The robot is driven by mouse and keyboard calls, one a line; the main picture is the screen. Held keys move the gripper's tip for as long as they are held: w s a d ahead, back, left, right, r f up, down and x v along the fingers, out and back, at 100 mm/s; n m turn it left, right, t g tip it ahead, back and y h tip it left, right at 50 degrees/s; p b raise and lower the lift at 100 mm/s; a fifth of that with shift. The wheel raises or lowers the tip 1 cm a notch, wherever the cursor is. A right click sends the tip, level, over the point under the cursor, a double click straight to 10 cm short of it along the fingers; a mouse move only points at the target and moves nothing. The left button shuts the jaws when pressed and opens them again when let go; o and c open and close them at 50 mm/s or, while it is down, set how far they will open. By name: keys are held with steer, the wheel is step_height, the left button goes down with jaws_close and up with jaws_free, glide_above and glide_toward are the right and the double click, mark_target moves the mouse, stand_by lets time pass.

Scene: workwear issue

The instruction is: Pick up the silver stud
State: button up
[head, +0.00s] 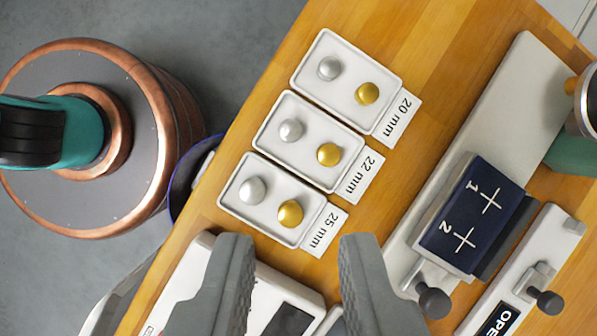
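Three white trays stand in a row on the wooden table, each with one silver and one gold stud. The 20 mm tray (336,98) holds a silver stud (330,68) and a gold stud (367,93). The 22 mm tray (304,147) holds a silver stud (291,130) and a gold stud (329,154). The 25 mm tray (268,212) holds the largest silver stud (252,190) and a gold stud (290,213). My gripper (298,245) is open and empty, its fingers at the picture's lower edge, below the 25 mm tray.
A dark blue block (473,214) marked 1 and 2 sits in a pale fixture with dark knobs at right. A panel reading "OPE" (500,318) is beside it. A white device (190,280) lies partly behind my fingers. Bare wood (437,45) shows right of the trays.

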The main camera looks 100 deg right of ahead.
steer(key=d, duration=0.2)
steer(key=n, duration=0.1)
glide_toward(291, 133)
steer(key=shift+y, duration=0.4)
steer(key=x, duration=0.8)
steer(key=shift+d+f, duration=0.2)
steer(key=shift+d, duration=0.05)
jaws_close()
